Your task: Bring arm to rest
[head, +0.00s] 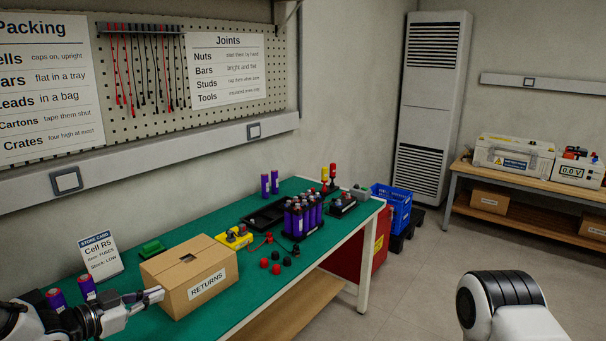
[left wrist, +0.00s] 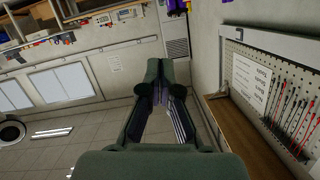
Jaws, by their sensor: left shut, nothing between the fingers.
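My left gripper (head: 153,295) is shut and empty at the lower left of the head view. It is in front of the left end of the cardboard RETURNS box (head: 190,275) in that picture; I cannot tell whether it touches the box. In the left wrist view the dark fingers of my left gripper (left wrist: 163,72) come together at their tips with nothing between them. At the lower right of the head view a white and black link of my right arm shows, but its gripper is out of the picture.
The green-topped bench (head: 240,315) holds purple cells in a black tray (head: 304,217), loose red and black caps (head: 277,268), a yellow tool (head: 234,238) and a store card (head: 100,256). More purple cells (head: 87,287) stand near my left arm.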

